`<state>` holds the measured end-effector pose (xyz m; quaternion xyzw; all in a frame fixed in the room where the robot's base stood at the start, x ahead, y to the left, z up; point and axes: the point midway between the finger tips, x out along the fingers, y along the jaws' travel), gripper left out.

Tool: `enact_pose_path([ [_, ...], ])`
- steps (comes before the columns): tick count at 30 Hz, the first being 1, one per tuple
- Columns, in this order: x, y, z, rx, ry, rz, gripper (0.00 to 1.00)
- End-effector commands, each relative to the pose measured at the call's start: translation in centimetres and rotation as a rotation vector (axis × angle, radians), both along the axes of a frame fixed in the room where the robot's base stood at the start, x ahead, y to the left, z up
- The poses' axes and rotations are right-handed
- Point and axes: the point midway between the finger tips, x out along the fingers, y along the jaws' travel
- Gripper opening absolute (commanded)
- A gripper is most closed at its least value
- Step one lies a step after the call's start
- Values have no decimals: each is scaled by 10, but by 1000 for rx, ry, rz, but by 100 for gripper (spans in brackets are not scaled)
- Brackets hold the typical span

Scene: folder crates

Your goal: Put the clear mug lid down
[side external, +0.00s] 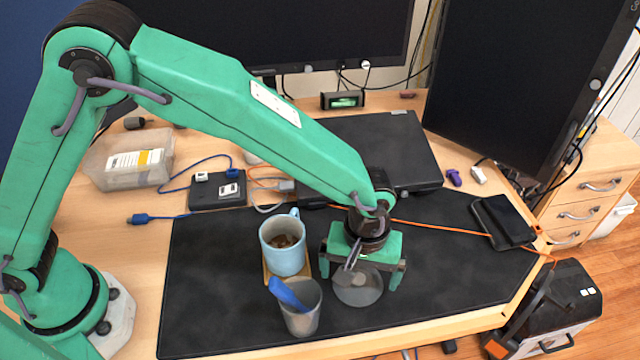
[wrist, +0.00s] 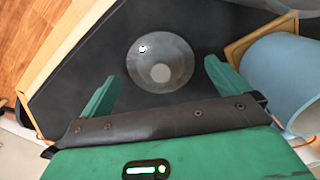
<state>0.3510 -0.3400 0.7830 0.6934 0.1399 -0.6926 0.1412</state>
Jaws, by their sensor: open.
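The clear mug lid (side external: 358,290) is a round, see-through grey disc that appears to lie flat on the black desk mat (side external: 450,285). In the wrist view the lid (wrist: 160,62) shows whole, with a paler round centre, just beyond the fingertips. My gripper (side external: 361,277) is open above the lid, pointing down, with one finger to each side. In the wrist view my gripper (wrist: 160,72) has nothing between its fingers that they touch. The exact height of the fingers over the mat is hard to tell.
A light blue mug (side external: 282,250) with brown contents stands on a wooden coaster (side external: 268,277) left of my gripper. A grey cup (side external: 302,318) holding a blue object stands in front of it. A black laptop (side external: 400,150) lies behind. The mat's right side is mostly clear.

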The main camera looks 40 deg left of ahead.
Motion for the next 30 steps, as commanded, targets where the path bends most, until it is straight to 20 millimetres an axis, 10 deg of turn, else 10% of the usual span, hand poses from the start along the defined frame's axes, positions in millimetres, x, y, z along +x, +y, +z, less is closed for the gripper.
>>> enact_pose_path([
  [18,0,0,91,-1,-2,0,100],
  [30,0,0,111,1,1,0,100],
])
